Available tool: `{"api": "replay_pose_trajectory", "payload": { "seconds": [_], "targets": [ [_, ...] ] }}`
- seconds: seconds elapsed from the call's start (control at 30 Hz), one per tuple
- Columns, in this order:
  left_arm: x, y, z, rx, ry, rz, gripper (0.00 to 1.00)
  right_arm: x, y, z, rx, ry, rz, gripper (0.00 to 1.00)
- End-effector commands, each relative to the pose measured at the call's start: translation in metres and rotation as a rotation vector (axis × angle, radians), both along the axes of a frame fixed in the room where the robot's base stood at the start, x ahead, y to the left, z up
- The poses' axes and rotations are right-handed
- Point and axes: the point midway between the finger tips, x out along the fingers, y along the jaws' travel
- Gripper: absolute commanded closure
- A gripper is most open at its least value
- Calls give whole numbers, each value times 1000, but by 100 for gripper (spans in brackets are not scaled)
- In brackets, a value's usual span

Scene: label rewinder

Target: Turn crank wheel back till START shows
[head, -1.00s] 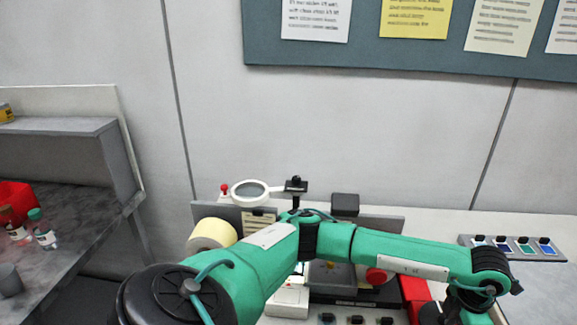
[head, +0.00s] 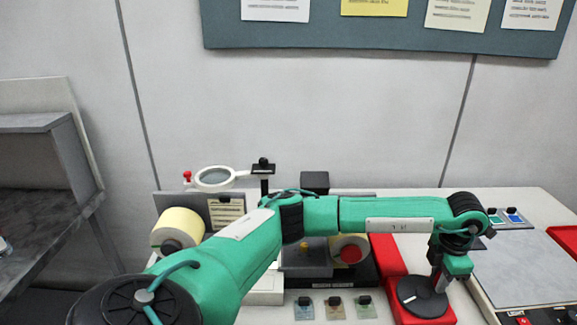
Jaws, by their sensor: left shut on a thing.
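A dark round disc (head: 417,302), which looks like the crank wheel, lies at a red surface (head: 400,268) at the lower right of the head view. My left gripper (head: 443,284) points down at the disc's right side and is shut; its fingertips are small and what they grip looks like part of the wheel. I see no readable START mark. My right gripper is out of view.
A magnifier (head: 214,179) stands behind the rewinder. Several small coloured tags (head: 334,308) lie in front of it. The table behind that panel holds a colour strip (head: 512,216).

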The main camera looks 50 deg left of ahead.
Motion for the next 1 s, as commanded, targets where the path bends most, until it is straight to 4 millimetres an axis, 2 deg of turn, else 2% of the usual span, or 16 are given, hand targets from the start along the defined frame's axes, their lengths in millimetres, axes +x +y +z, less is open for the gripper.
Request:
{"api": "replay_pose_trajectory", "payload": {
  "seconds": [0.6, 0.63, 0.73, 1.0],
  "targets": [
    [3, 3, 7, -3, -13, 2, 92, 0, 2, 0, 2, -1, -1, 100],
    [3, 3, 7, -3, -13, 2, 75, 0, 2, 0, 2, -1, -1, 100],
    [3, 3, 6, -3, -12, 2, 56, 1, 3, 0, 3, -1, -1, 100],
    [2, 4, 5, -2, -9, 2, 56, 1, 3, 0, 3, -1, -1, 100]
  ]
}}
